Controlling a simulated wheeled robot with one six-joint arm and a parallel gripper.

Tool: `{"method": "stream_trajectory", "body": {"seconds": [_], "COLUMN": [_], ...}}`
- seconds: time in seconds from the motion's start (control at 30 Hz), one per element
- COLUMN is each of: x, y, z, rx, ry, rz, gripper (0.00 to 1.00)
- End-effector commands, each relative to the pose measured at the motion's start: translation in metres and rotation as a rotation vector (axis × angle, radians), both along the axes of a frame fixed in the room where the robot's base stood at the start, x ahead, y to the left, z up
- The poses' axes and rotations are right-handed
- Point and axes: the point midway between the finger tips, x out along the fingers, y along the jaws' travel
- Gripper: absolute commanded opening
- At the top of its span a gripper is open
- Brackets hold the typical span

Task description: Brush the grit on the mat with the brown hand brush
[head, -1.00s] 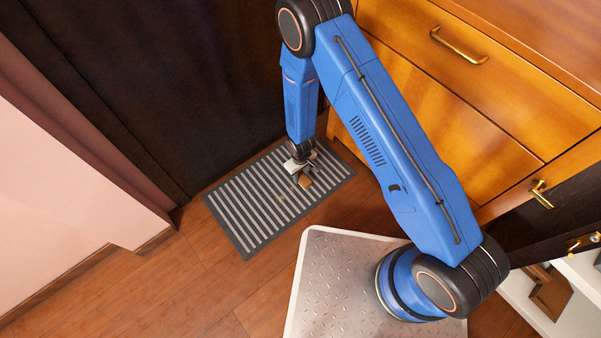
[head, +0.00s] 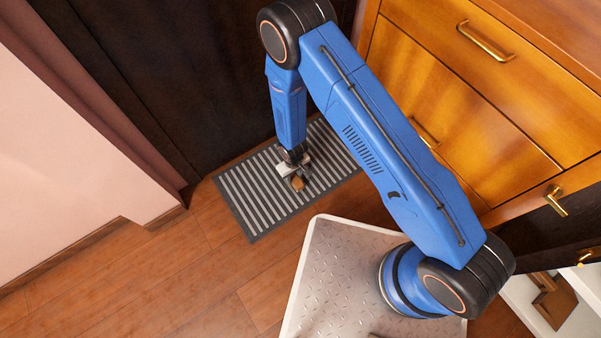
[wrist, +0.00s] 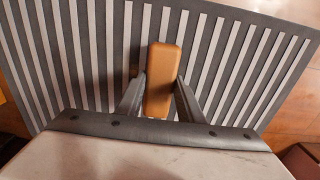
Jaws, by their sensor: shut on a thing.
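The brown hand brush (wrist: 163,78) is between the two fingers of my gripper (wrist: 158,100) in the wrist view. My gripper is shut on it. In the head view my gripper (head: 297,179) is low over the middle of the mat, with the brush (head: 297,184) showing as a small brown block. The mat (head: 249,211) is dark grey with light stripes and lies on the floor by the dark door. Whether the bristles touch the mat cannot be told. I cannot make out any grit on the mat in either view.
A wooden cabinet (head: 460,90) with brass handles stands to the right of the mat. A dark door (head: 150,75) is behind it and a pink wall (head: 60,170) is at the left. Open wooden floor (head: 150,270) lies in front of the mat.

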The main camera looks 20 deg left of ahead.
Motion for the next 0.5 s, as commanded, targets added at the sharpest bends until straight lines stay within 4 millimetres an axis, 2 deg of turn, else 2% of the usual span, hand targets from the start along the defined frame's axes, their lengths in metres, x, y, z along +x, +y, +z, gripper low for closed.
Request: {"method": "stream_trajectory", "body": {"seconds": [0.2, 0.5], "x": [-0.021, -0.040], "y": [0.018, 0.034], "z": [0.000, 0.000], "rx": [0.001, 0.001], "ry": [-0.001, -0.001], "rz": [0.004, 0.002], "gripper": [0.09, 0.09]}}
